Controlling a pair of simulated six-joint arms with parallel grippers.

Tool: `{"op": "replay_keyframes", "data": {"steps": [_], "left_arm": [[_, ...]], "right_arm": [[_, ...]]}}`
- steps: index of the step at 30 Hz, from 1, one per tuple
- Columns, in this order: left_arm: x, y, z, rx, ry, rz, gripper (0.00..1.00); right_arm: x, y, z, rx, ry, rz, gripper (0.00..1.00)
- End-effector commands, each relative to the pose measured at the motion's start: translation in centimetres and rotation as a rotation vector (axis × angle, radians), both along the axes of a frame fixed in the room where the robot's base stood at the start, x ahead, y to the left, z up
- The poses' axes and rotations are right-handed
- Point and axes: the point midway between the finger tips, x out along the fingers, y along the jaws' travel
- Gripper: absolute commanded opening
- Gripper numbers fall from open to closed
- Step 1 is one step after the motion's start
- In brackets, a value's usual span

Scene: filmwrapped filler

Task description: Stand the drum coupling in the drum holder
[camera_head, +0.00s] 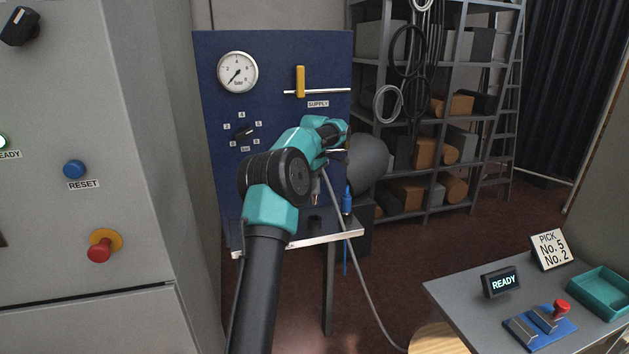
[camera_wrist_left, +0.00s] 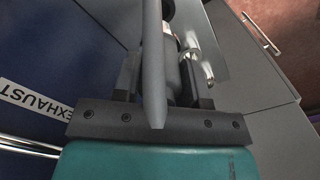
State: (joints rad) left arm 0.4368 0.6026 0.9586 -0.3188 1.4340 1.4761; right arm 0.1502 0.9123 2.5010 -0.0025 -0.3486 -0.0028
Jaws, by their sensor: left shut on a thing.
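My left gripper (camera_wrist_left: 163,85) is shut on a dark grey cylindrical piece with metal fittings, apparently the drum coupling (camera_wrist_left: 172,70). A grey hose (camera_wrist_left: 152,50) crosses in front of it in the left wrist view. In the head view my left arm reaches to the blue panel, and the fingers are mostly hidden by the wrist. A metal tip (camera_head: 316,199) points down below the wrist, above a small dark cup (camera_head: 315,222) on the panel's shelf. This cup may be the drum holder; no label shows. A blue coupling (camera_head: 347,200) stands upright at the shelf's right end.
The blue panel (camera_head: 215,110) carries a gauge (camera_head: 237,72) and a yellow supply lever (camera_head: 300,82). A rounded grey body (camera_head: 369,158) is right of my wrist. A grey cabinet (camera_head: 90,200) stands left. The grey hose (camera_head: 368,285) hangs down to the floor area. A table (camera_head: 455,300) stands right.

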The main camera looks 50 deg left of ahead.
Motion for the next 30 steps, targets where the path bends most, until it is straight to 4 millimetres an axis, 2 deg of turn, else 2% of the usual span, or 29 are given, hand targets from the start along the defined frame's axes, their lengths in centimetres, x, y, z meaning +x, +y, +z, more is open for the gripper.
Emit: {"op": "replay_keyframes", "data": {"steps": [30], "left_arm": [[0.0, 0.0, -4.7, 0.0, 0.0, 0.0, 0.12]], "right_arm": [[0.0, 0.0, 0.0, 0.0, 0.0, 0.0, 0.0]]}}
